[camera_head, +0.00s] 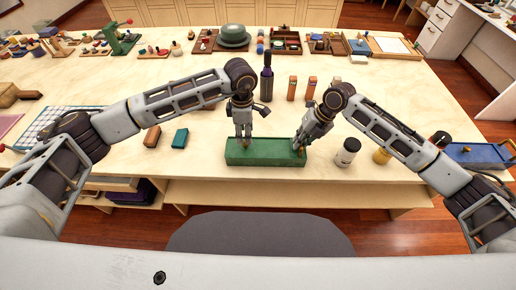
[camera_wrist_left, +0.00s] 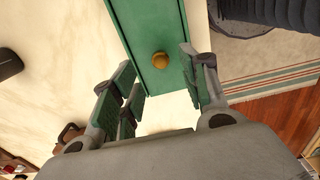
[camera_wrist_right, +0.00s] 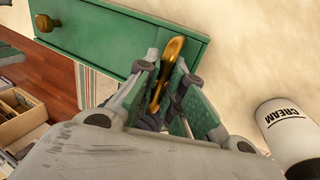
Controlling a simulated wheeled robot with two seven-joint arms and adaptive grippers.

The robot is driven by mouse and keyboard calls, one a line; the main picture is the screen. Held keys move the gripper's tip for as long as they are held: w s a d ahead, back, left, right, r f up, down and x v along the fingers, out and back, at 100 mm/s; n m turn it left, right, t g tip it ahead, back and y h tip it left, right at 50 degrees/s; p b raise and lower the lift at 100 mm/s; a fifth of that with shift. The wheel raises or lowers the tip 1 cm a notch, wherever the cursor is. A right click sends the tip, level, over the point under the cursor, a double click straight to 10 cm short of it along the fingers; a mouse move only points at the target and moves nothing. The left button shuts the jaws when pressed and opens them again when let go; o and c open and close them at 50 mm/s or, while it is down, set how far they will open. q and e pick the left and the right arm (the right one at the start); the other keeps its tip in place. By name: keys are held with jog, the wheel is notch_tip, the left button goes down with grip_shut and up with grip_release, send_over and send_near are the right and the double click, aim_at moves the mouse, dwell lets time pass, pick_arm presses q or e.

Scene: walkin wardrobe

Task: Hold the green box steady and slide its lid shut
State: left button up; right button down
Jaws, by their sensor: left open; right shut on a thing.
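The long green box (camera_head: 262,157) lies near the front edge of the table. Its green top shows in the left wrist view (camera_wrist_left: 150,25) with a round brass knob (camera_wrist_left: 160,60). My left gripper (camera_head: 243,142) is open above the box's left part, its fingers apart on either side of the knob. My right gripper (camera_head: 300,147) is at the box's right end, shut on a brass handle (camera_wrist_right: 168,65). The right wrist view shows the green top (camera_wrist_right: 115,35) and the knob (camera_wrist_right: 44,22) farther along it. I cannot tell how far the lid stands open.
A white cream jar (camera_head: 347,151) and a yellow jar (camera_head: 382,156) stand right of the box. A dark bottle (camera_head: 266,83) and orange blocks (camera_head: 292,89) stand behind. A teal block (camera_head: 180,138) and brown block (camera_head: 152,137) lie left, with bare tabletop between them and the box.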

jog(key=c, duration=1.5)
grip_release()
jog(key=shift+o, duration=0.2)
jog(key=v, duration=1.2)
jog(key=shift+f, duration=0.1)
